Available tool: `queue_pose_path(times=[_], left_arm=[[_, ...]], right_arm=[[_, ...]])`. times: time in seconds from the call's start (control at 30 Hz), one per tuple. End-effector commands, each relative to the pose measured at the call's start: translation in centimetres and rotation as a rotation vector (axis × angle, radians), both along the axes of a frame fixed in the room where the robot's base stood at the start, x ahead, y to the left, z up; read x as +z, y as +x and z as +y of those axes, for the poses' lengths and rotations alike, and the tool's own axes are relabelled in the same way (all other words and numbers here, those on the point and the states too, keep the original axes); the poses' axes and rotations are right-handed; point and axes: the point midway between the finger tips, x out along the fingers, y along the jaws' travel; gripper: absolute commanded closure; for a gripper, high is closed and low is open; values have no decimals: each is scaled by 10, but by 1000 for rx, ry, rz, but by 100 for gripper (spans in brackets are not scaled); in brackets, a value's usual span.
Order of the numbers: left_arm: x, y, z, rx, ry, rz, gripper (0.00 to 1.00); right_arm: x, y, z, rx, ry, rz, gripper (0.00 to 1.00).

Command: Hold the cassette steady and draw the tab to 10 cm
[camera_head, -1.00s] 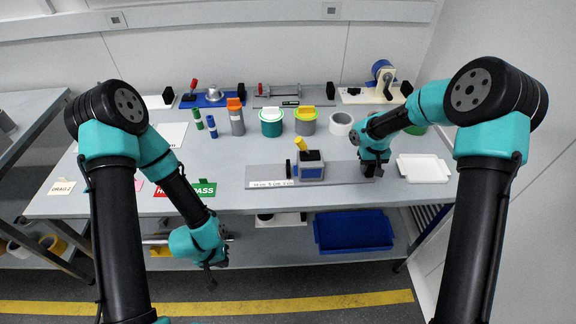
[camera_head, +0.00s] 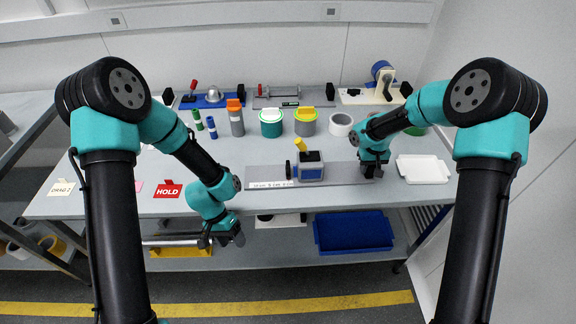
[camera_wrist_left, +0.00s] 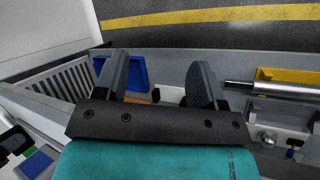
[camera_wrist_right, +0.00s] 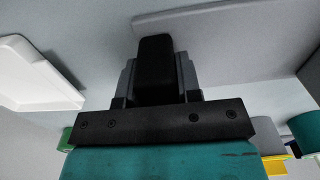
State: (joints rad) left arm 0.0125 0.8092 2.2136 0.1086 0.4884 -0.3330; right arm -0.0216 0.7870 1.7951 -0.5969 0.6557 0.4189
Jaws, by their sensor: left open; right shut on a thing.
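The cassette (camera_head: 311,172) is a blue and grey block with a black top and a yellow piece (camera_head: 300,145) standing tilted on it. A black knob (camera_head: 288,169) sticks out at its left side. It sits on a grey base plate (camera_head: 340,172) with a white scale strip (camera_head: 268,184) marked in cm at the left end. My right gripper (camera_head: 370,172) is shut on a black block (camera_wrist_right: 155,65) at the plate's right part. My left gripper (camera_head: 224,240) is open and empty, low in front of the table edge, left of the cassette; its fingers show in the left wrist view (camera_wrist_left: 157,80).
A red HOLD card (camera_head: 168,191) lies near the front edge. A white tray (camera_head: 423,169) is at right. Cans, including a green one (camera_head: 271,122), a tape roll (camera_head: 341,124) and fixtures stand behind. A blue bin (camera_head: 352,231) is on the lower shelf.

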Motion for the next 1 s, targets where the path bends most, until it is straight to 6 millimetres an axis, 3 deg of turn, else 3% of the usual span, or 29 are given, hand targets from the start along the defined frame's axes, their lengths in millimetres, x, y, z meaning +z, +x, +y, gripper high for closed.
queue_pose_path(times=[0.27,0.37,0.57,0.9,1.0], left_arm=[[51,24,-17,-191,-100,63,36],[72,42,-26,-289,-145,35,36],[108,92,-50,-503,-213,-142,36],[179,202,-107,-916,-217,-661,36],[195,220,-119,-992,-204,-760,36]], right_arm=[[-2,-1,0,0,1,2,97],[-2,-1,0,0,1,2,97],[-2,-1,0,0,1,3,97],[-2,-1,0,0,1,3,97],[-2,-1,0,0,1,3,97]])
